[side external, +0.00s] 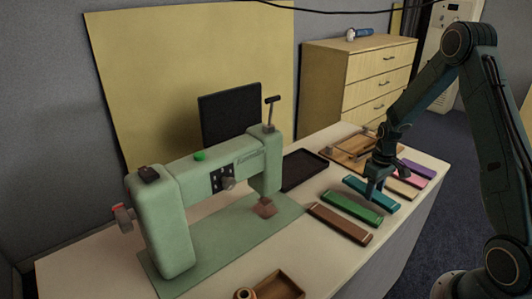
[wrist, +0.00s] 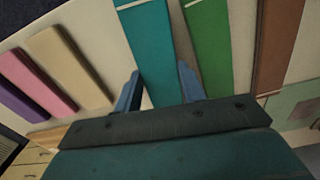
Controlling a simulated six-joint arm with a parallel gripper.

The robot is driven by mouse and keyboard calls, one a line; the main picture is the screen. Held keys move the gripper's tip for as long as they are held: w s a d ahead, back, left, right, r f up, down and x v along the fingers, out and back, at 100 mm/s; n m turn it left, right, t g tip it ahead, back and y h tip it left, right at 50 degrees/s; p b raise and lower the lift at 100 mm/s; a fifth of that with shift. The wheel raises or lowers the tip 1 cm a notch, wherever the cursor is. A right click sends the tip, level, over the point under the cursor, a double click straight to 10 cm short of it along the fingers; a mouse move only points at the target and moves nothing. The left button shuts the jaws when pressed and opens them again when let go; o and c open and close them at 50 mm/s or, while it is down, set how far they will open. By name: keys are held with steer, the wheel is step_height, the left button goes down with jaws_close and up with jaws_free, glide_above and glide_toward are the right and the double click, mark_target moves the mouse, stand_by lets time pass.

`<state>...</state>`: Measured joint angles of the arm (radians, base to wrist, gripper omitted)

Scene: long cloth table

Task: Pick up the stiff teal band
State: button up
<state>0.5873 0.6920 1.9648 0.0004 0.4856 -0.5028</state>
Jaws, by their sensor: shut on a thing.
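The stiff teal band (side external: 385,201) is a flat bar lying in a row of coloured bands on the right part of the table. In the wrist view the teal band (wrist: 148,45) runs between my two fingers, with a pale stripe near its far end. My gripper (side external: 372,196) reaches down over the band from above, and its fingers (wrist: 160,88) sit on either side of the band, shut on it. The band looks level and at about table height; I cannot tell whether it is clear of the cloth. Its near part is hidden under my gripper.
A green band (side external: 352,208) and a brown band (side external: 340,223) lie beside it. Beige (wrist: 68,68), pink (wrist: 38,82) and purple (side external: 418,170) bands lie on the other side. A sewing machine (side external: 220,170) and black tray (side external: 305,160) stand to the left.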

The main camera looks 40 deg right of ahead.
step_height(320, 180, up, 17)
steer(key=shift+r, duration=0.2)
stand_by(0.3)
steer(key=shift+a+f, duration=0.1)
stand_by(0.4)
